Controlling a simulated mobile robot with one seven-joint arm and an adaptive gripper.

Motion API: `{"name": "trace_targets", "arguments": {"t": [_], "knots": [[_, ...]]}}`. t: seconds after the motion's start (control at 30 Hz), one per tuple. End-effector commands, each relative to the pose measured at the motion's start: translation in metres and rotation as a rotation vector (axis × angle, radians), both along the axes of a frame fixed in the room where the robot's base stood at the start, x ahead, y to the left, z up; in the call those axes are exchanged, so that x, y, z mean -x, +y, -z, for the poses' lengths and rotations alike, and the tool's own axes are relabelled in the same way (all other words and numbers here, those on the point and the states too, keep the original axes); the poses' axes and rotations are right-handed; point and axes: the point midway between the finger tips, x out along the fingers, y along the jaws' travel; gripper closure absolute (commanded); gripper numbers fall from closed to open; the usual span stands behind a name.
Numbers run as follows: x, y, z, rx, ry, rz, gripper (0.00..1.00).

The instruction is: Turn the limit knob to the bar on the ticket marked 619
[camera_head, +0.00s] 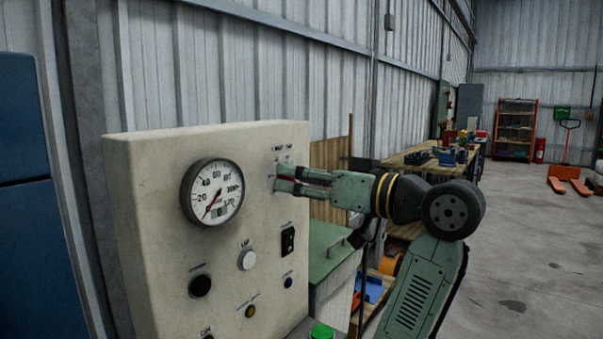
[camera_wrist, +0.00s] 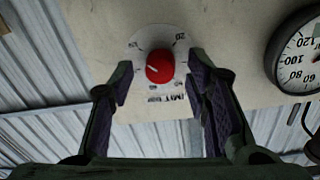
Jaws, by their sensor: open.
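The limit knob (camera_wrist: 160,67) is red, with a white pointer line, on a pale round scale plate (camera_wrist: 138,42) with printed numbers. The picture is upside down there, and the pointer slants toward the plate's left side. In the head view my gripper (camera_head: 275,179) reaches the panel from the right, and its fingers largely hide the knob. In the wrist view my gripper (camera_wrist: 161,72) is open, one finger either side of the knob, with gaps showing. I cannot tell how deep the tips sit around it. No ticket marked 619 can be made out.
The cream panel (camera_head: 160,240) carries a round gauge (camera_head: 212,191), a white button (camera_head: 247,260), a black button (camera_head: 200,285) and a black switch (camera_head: 288,240). A green cabinet (camera_head: 325,250) stands right of it.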

Motion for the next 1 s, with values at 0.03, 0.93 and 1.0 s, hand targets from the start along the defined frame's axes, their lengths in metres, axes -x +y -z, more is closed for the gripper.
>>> {"name": "trace_targets", "arguments": {"t": [0.03,0.93,1.0], "knots": [[-0.0007,0.0011,-0.0001,0.000,0.000,0.000,0.56],[-0.0007,0.0011,0.0000,0.001,-0.001,0.000,1.00],[-0.0007,0.0011,0.0000,0.001,-0.001,0.000,1.00]]}}
